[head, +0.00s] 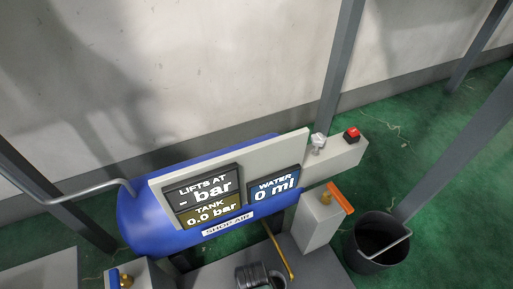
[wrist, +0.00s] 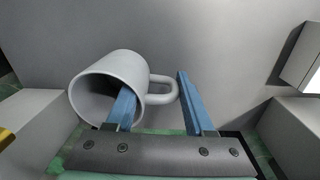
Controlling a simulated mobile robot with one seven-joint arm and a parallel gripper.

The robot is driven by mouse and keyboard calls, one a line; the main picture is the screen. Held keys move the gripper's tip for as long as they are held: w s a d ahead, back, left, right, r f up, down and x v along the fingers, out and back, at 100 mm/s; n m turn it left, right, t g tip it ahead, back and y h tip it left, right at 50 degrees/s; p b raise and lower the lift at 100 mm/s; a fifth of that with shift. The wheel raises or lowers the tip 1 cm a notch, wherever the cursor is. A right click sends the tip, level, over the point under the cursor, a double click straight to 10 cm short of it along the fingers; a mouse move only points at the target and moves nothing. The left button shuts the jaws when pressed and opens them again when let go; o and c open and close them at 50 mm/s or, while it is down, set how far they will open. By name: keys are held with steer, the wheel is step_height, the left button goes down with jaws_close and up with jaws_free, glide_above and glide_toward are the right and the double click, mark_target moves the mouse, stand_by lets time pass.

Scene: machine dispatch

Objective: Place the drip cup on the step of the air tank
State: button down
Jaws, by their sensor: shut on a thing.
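The drip cup (wrist: 108,84) is a grey mug with a loop handle, its open mouth turned towards the wrist camera. My gripper (wrist: 157,88) is shut on it. One blue finger reaches into the mouth and the other lies outside the handle, with the cup's wall and handle between them. A plain grey surface lies behind the cup; whether they touch is unclear. In the head view, the blue air tank (head: 145,222) has a grey step (head: 215,277) below its front. A round metallic thing (head: 250,276) is there, cut off by the bottom edge; I cannot tell if it is the cup.
A panel reads 0.0 bar (head: 212,213) and 0 ml (head: 273,189). A yellow rod (head: 280,252) slants in front of the tank. A block with an orange handle (head: 341,198), a red button (head: 352,133) and a dark bucket (head: 362,258) stand right. A brass fitting (head: 126,281) is left.

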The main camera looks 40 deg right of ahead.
step_height(320, 180, down, 3)
steer(key=shift+r+b, duration=0.1)
steer(key=shift+b, duration=1)
steer(key=shift+w+b, duration=0.15)
steer(key=shift+b, duration=0.15)
steer(key=shift+c, duration=1.4)
jaws_free()
